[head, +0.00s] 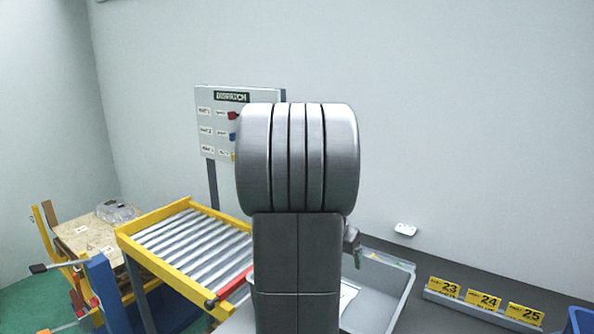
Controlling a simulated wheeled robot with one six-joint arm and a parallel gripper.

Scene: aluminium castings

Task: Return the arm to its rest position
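My own arm stands upright in the middle of the head view, with a rounded grey joint on top and a dark link below it. My gripper cannot be made out; a small dark piece shows at the right edge of the link, and I cannot tell what it belongs to. The arm hides much of what lies behind it.
A yellow-framed roller conveyor (188,245) stands at left, with a dispatch board (217,145) behind it. A grey tray (389,302) is right of the arm. Number labels 23, 24 and 25 (484,302) line the right. A wooden table (88,238) is far left.

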